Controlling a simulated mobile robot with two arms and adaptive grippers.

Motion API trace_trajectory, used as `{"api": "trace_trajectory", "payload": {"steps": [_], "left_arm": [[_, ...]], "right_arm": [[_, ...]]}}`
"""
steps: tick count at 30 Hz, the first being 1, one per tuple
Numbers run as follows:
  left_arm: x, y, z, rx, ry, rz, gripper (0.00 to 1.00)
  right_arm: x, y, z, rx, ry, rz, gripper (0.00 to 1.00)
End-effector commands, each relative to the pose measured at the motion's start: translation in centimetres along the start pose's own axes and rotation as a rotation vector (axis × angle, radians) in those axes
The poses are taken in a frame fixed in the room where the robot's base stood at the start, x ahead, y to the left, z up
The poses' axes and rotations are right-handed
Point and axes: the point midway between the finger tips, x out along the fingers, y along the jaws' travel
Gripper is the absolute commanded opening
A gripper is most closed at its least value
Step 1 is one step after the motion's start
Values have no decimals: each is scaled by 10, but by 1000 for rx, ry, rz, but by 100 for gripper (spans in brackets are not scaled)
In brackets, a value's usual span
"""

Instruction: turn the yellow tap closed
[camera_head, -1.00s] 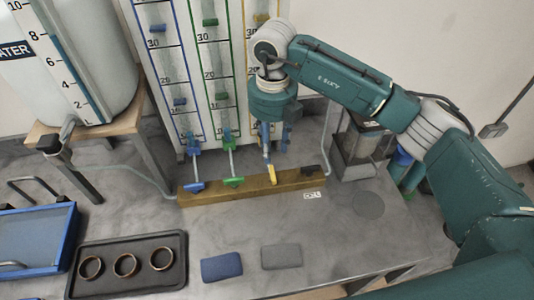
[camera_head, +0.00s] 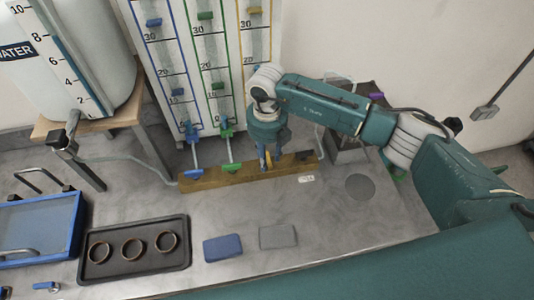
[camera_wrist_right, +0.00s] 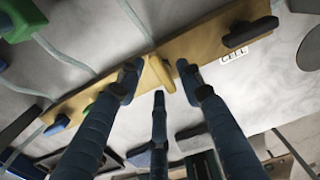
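The yellow tap (camera_head: 268,161) is on the wooden bar (camera_head: 208,182), right of the blue tap (camera_head: 194,174) and the green tap (camera_head: 231,169). Its handle lies across the bar, while the blue and green handles lie along it. My right gripper (camera_head: 264,157) is down at the yellow tap, partly hiding it. In the right wrist view, the three fingers of the right gripper (camera_wrist_right: 158,82) are spread around the yellow handle (camera_wrist_right: 160,73), with gaps visible; I cannot tell if any finger touches it. My left gripper is not in view.
A dark handle (camera_head: 305,157) sits at the bar's right end, close to my right gripper. The scale board (camera_head: 178,75) stands behind the bar. In front lie a black tray (camera_head: 100,266) with rings, a blue pad (camera_head: 222,247) and a grey pad (camera_head: 278,236).

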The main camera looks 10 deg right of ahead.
Motion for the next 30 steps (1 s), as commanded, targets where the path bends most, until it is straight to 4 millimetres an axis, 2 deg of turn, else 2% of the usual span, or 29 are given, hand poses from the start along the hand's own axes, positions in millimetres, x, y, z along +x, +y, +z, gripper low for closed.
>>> {"api": "trace_trajectory", "payload": {"steps": [4,5,10,21,30], "left_arm": [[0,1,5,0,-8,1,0],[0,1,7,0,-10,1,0],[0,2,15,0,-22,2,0],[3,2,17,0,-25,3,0],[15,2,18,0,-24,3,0]], "right_arm": [[0,0,0,0,0,0,36],[0,0,0,0,0,0,32],[0,0,0,0,0,0,0],[0,0,0,32,1,0,0],[2,0,1,210,1,0,0]]}}
